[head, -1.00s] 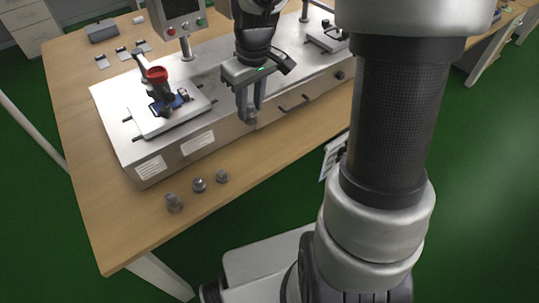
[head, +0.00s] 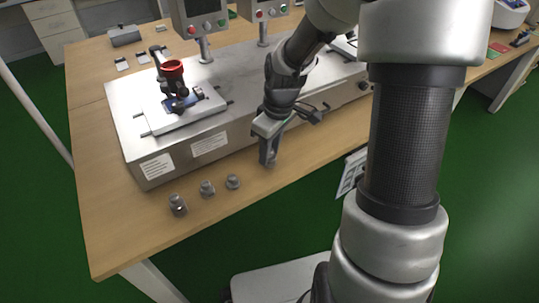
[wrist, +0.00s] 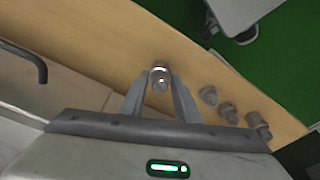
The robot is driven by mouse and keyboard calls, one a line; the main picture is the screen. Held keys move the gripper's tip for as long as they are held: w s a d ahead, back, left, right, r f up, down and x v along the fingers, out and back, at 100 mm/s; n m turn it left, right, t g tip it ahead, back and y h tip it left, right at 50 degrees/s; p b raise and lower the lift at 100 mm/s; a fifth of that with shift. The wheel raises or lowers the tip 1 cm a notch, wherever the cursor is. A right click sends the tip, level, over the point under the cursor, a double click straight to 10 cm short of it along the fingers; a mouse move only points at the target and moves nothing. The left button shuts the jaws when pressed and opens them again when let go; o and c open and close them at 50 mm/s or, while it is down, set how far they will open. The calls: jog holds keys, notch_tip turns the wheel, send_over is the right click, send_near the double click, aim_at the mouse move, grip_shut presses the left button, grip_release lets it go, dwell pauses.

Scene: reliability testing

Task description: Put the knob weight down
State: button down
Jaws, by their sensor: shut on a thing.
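My gripper (head: 268,158) points down beside the front of the metal test machine, over the strip of wooden table. In the wrist view my gripper (wrist: 160,88) is shut on the knob weight (wrist: 159,76), a small grey metal piece held between the fingertips. In the head view the weight is hard to make out between the fingers. Whether it touches the table (head: 125,225) I cannot tell. Three similar weights stand in a row to the left of my gripper: a larger one (head: 178,205), a middle one (head: 207,188) and a small one (head: 233,182).
The test machine (head: 240,150) stands along the table behind the weights. A red-topped fixture (head: 172,72) sits on its left plate. Bare wood lies between my gripper and the small weight and along the front edge.

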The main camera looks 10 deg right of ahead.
aim_at(275, 159)
jog(key=shift+f, duration=0.45)
jog(key=shift+f, duration=0.2)
jog(key=c, duration=1.3)
grip_release()
jog(key=shift+c, duration=0.2)
notch_tip(275, 159, up, 12)
jog(key=s+d+p, duration=0.1)
jog(key=p, duration=0.2)
jog(key=shift+s+r+p, duration=0.15)
jog(key=shift+s+p, duration=0.05)
jog(key=shift+p, duration=0.1)
jog(key=shift+d, duration=0.1)
